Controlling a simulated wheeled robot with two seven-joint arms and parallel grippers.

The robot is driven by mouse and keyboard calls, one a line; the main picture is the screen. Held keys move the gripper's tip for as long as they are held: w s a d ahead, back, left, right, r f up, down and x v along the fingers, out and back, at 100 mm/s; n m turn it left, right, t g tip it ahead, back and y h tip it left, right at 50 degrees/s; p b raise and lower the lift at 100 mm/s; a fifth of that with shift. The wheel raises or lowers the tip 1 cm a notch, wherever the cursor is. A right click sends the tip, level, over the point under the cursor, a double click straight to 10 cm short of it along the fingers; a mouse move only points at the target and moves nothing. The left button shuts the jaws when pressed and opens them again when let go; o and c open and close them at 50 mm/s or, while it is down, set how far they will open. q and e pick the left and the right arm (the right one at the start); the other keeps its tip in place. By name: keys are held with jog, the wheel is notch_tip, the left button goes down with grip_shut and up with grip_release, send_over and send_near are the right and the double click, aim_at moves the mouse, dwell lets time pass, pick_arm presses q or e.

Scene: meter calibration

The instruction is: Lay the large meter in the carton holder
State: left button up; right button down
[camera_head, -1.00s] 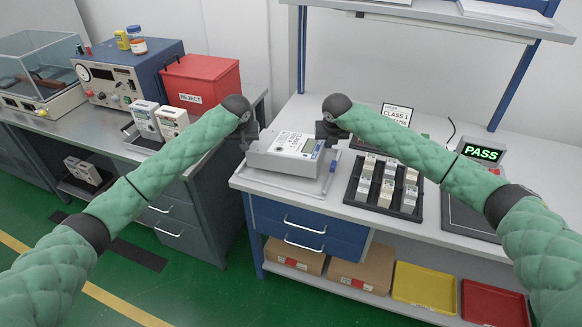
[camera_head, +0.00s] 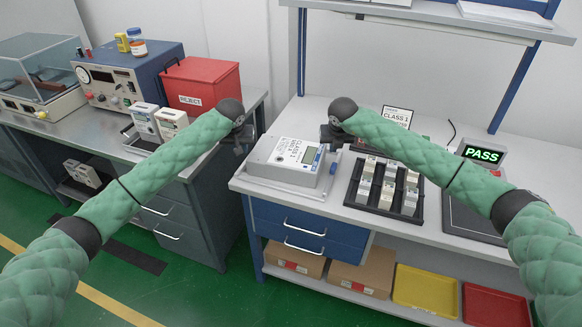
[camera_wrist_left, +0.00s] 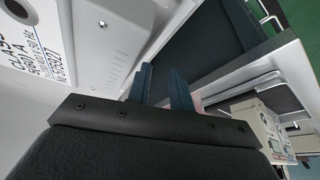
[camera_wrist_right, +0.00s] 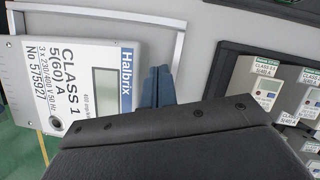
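The large meter (camera_head: 285,158), a pale box with a CLASS 1 label and a small display, lies face up at the left end of the white bench. It also shows in the right wrist view (camera_wrist_right: 80,85). A thin pale frame (camera_wrist_right: 180,45), apparently the carton holder, runs around the meter; I cannot tell how deep the meter sits. My left gripper (camera_head: 245,138) is just left of the meter, its fingers apart with nothing between them. My right gripper (camera_head: 328,137) is just right of it, its fingers together and empty. Neither visibly grips the meter.
A black tray (camera_head: 350,195) with several small meters stands right of the large meter. A PASS display (camera_head: 482,153) and a CLASS 1 sign (camera_head: 397,116) are behind. A red REJECT bin (camera_head: 201,85) is on the left bench. A gap separates the benches.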

pick_arm(q)
jog(key=shift+a, duration=0.1)
pick_arm(e)
jog(key=c, duration=1.7)
grip_release()
jog(key=shift+d, duration=0.1)
pick_arm(q)
jog(key=v, duration=1.2)
pick_arm(e)
jog(key=v, duration=1.2)
pick_arm(q)
jog(key=shift+f, duration=0.15)
pick_arm(e)
jog(key=shift+f, duration=0.15)
